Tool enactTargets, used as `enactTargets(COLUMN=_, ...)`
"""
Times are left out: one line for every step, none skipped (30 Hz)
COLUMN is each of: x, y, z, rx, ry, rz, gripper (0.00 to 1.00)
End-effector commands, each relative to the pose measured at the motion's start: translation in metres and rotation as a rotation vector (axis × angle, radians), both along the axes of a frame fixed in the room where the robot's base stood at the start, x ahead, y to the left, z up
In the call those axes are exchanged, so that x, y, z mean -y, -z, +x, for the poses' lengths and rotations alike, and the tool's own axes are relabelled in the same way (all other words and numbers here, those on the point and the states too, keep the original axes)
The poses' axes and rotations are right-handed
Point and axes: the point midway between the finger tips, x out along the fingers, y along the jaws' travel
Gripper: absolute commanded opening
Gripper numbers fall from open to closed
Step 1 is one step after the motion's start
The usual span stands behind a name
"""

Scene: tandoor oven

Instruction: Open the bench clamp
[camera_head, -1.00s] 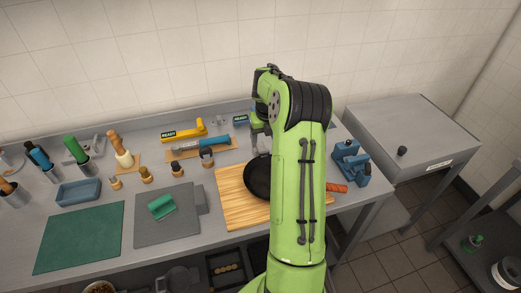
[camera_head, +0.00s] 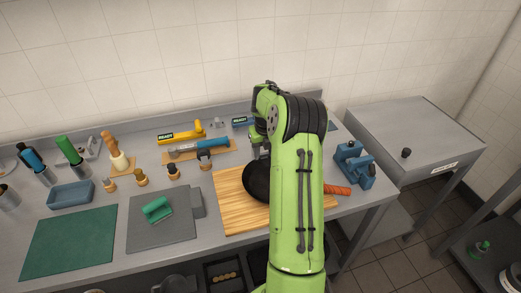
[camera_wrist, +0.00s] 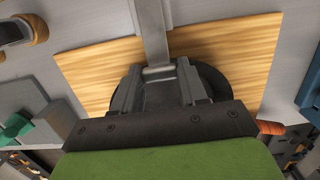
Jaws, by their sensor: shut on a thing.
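The blue bench clamp (camera_head: 354,163) stands at the right end of the bench; part of a blue body, likely the clamp, shows at the right edge of the wrist view (camera_wrist: 310,90). I cannot tell how far its jaws are apart. My gripper (camera_head: 259,147) is left of the clamp, over the wooden board, partly hidden by my arm. In the wrist view my gripper (camera_wrist: 158,72) is shut on a flat grey bar (camera_wrist: 151,32), which looks like the handle of the black pan (camera_head: 256,181). The pan is behind the fingers in the wrist view (camera_wrist: 212,80).
The wooden board (camera_head: 236,213) lies under the pan. An orange-red piece (camera_head: 337,190) lies between board and clamp. Left are a grey mat (camera_head: 145,235) with a green tool, a green mat (camera_head: 70,243) and several brushes and pots. A steel unit (camera_head: 410,130) stands right.

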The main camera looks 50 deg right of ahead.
Motion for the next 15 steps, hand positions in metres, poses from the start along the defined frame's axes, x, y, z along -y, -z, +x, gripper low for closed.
enactTargets(x=0.000, y=0.000, z=0.000, rx=0.000, ry=0.000, rz=0.000, gripper=0.18)
enactTargets(x=0.000, y=-0.001, z=0.000, rx=0.000, ry=0.000, rz=0.000, gripper=0.18)
enactTargets(x=0.000, y=-0.002, z=0.000, rx=0.000, ry=0.000, rz=0.000, gripper=0.18)
enactTargets(x=0.000, y=-0.004, z=0.001, rx=0.000, ry=0.000, rz=0.000, gripper=0.18)
enactTargets(x=0.001, y=-0.005, z=0.001, rx=0.000, ry=0.000, rz=0.000, gripper=0.18)
enactTargets(x=0.001, y=-0.008, z=0.002, rx=0.001, ry=0.000, rz=0.000, gripper=0.18)
enactTargets(x=0.001, y=-0.010, z=0.002, rx=0.001, ry=0.000, rz=0.000, gripper=0.18)
enactTargets(x=0.002, y=-0.012, z=0.003, rx=0.001, ry=0.000, rz=0.000, gripper=0.18)
enactTargets(x=0.002, y=-0.015, z=0.004, rx=0.002, ry=0.000, rz=-0.001, gripper=0.18)
enactTargets(x=0.003, y=-0.017, z=0.004, rx=0.002, ry=0.000, rz=-0.001, gripper=0.18)
enactTargets(x=0.003, y=-0.019, z=0.005, rx=0.002, ry=0.001, rz=-0.002, gripper=0.18)
enactTargets(x=0.003, y=-0.020, z=0.006, rx=0.003, ry=0.001, rz=-0.003, gripper=0.18)
enactTargets(x=0.004, y=-0.021, z=0.006, rx=0.003, ry=0.001, rz=-0.003, gripper=0.18)
enactTargets(x=0.004, y=-0.022, z=0.006, rx=0.003, ry=0.001, rz=-0.003, gripper=0.18)
enactTargets(x=0.004, y=-0.021, z=0.007, rx=0.004, ry=0.001, rz=-0.003, gripper=0.18)
